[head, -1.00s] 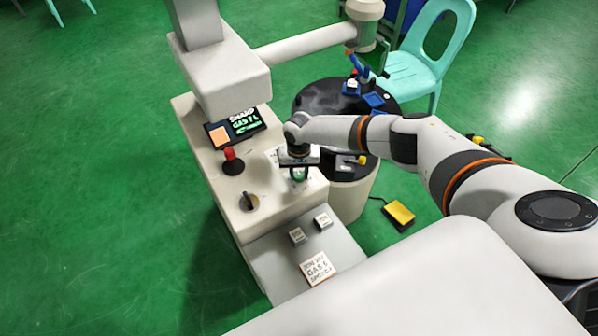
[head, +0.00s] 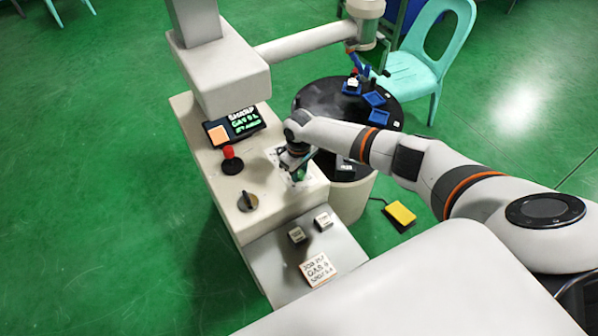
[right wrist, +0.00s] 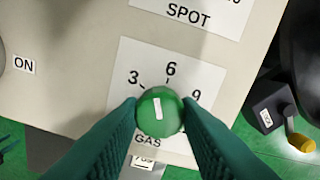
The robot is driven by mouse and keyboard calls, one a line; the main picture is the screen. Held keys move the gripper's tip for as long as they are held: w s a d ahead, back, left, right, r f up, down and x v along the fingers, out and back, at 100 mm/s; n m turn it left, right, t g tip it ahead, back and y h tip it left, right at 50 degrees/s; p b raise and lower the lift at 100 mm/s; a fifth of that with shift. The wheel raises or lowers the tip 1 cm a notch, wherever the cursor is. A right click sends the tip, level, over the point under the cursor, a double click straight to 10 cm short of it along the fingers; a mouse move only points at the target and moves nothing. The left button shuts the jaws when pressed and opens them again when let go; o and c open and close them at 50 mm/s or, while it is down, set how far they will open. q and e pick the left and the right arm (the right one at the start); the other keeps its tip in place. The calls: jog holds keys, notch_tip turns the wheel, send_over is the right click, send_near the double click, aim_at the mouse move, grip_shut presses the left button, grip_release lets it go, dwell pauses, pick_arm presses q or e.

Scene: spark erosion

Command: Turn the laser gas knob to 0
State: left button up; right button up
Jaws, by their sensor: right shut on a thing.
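The gas knob (right wrist: 160,112) is round and green with a short white mark. In the right wrist view it sits on a white dial plate (right wrist: 140,55) printed 3, 6, 9 and GAS. The mark lies near upright in the picture, roughly toward the space between 3 and 6. No 0 shows; that part of the dial is covered. My right gripper (right wrist: 159,108) is shut on the knob, a green finger on each side. In the head view my right gripper (head: 297,174) is at the machine's top panel and mostly hides the knob. My left gripper is out of view.
The panel (head: 265,190) also bears a red-topped button (head: 229,153), a dark rotary switch (head: 248,201) and a screen (head: 235,127) with blurred text. Small blocks and a sign (head: 318,269) are on the lower shelf. A round black table (head: 330,97) stands close behind my arm.

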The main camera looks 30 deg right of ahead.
aim_at(299, 174)
jog(key=n, duration=0.4)
jog(key=shift+n+b, duration=0.3)
jog(key=shift+b, duration=0.05)
jog(key=n, duration=0.4)
jog(key=shift+n+b, duration=0.3)
jog(key=shift+b, duration=0.05)
jog(key=n+b, duration=0.1)
jog(key=n, duration=0.3)
jog(key=shift+n, duration=0.3)
jog(key=n, duration=0.4)
jog(key=shift+n+b, duration=0.4)
jog(key=o, duration=1)
jog(key=shift+c, duration=0.2)
notch_tip(299, 174, up, 12)
jog(key=b, duration=0.2)
